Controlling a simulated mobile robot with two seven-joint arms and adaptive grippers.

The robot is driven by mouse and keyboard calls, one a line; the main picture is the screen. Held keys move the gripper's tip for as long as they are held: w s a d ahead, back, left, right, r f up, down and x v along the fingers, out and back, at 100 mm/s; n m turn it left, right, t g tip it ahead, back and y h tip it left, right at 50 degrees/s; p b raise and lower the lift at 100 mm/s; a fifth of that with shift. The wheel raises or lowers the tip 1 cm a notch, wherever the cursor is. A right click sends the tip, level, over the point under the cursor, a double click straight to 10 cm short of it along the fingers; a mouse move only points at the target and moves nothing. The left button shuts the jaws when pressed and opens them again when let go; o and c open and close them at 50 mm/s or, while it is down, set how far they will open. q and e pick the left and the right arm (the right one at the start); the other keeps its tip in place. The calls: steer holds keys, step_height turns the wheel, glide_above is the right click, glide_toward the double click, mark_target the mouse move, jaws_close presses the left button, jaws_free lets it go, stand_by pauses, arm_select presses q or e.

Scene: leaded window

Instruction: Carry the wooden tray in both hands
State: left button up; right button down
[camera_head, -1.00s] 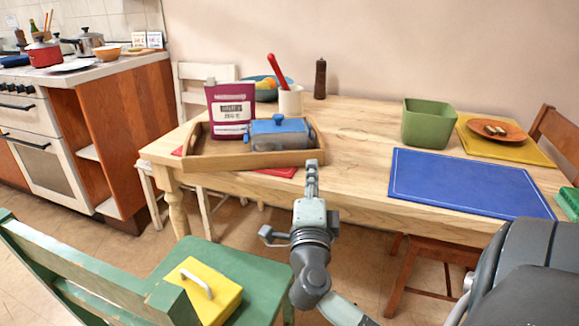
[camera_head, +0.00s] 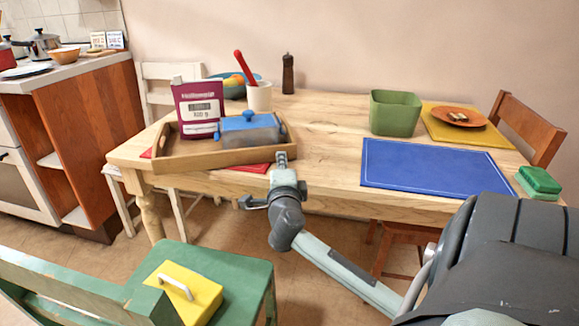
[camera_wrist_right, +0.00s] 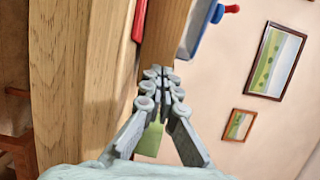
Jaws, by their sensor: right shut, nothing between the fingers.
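The wooden tray (camera_head: 210,159) sits on the near left part of the wooden table, over a red mat. It holds a purple box (camera_head: 200,108) and a clear container with a blue lid (camera_head: 248,123). My right gripper (camera_head: 282,160) is shut and empty, with its fingertips at the tray's near right corner. In the right wrist view the closed fingers (camera_wrist_right: 160,75) point at the tray's wooden side (camera_wrist_right: 165,35); whether they touch cannot be told. My left gripper is not in view.
A white cup with a red-handled utensil (camera_head: 259,97) stands behind the tray. A blue mat (camera_head: 430,168) and a green bin (camera_head: 395,113) lie to the right. A green chair (camera_head: 225,280) with a yellow box (camera_head: 185,292) stands in front. A pepper mill (camera_head: 288,74) is at the back.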

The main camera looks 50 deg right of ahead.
mark_target(266, 153)
steer(key=shift+w, duration=0.65)
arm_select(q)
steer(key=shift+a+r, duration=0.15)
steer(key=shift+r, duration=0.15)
